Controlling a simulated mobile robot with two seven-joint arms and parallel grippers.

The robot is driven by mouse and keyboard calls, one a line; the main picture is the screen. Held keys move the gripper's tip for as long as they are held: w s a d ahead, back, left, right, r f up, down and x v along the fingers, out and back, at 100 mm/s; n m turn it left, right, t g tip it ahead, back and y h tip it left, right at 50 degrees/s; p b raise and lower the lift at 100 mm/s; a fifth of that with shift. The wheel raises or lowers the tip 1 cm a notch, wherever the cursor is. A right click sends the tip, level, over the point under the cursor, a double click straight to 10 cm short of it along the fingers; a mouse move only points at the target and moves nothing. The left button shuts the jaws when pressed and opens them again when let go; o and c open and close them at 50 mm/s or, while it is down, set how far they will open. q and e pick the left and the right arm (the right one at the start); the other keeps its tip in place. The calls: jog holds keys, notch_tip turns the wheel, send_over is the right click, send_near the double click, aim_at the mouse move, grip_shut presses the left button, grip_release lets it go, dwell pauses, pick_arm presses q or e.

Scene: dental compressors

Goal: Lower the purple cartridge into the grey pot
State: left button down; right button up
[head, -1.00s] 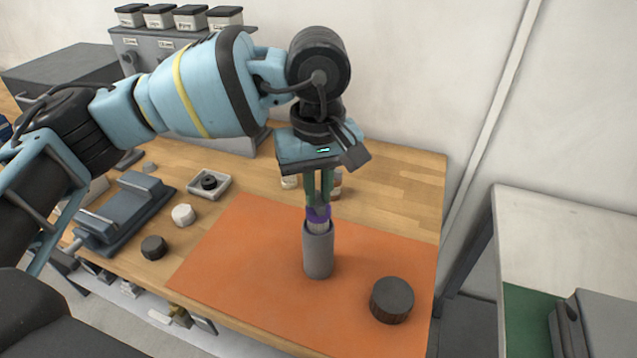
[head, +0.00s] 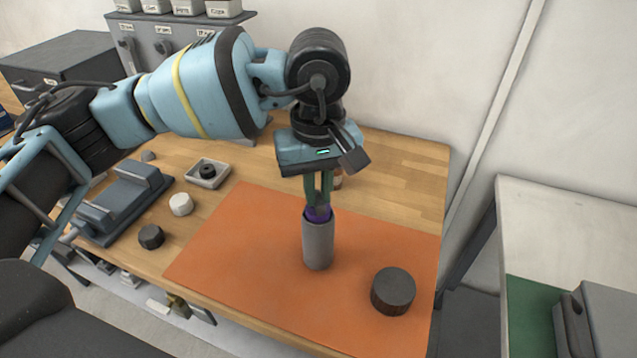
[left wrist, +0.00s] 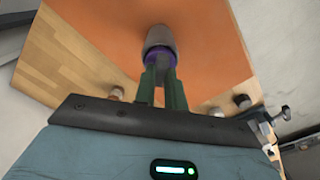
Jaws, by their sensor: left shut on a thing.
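The grey pot (head: 318,246) stands upright on the orange mat (head: 240,240). The purple cartridge (head: 318,213) is upright at the pot's mouth, with its lower part hidden inside the pot and its purple top showing just above the rim. My left gripper (head: 319,198) points down from above and is shut on the cartridge's top. In the left wrist view the green fingers hold the purple cartridge (left wrist: 160,59) at the mouth of the grey pot (left wrist: 159,37). My right gripper is not in view.
A dark round lid-like block (head: 393,292) sits right of the pot on the mat. A grey vise-like fixture (head: 125,203), a white disc (head: 181,204), a dark disc (head: 151,237) and a small tray (head: 208,174) stand left of the mat. The mat around the pot is mostly clear.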

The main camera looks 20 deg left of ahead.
pick_arm(q)
jog(key=shift+f, duration=0.35)
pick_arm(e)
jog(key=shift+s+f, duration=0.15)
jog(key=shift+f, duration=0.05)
pick_arm(q)
jog(key=c, duration=1.4)
grip_release()
notch_tip(320, 180, up, 7)
jog(key=shift+f+b, duration=0.15)
jog(key=shift+b, duration=0.15)
jog(key=shift+r, duration=0.6)
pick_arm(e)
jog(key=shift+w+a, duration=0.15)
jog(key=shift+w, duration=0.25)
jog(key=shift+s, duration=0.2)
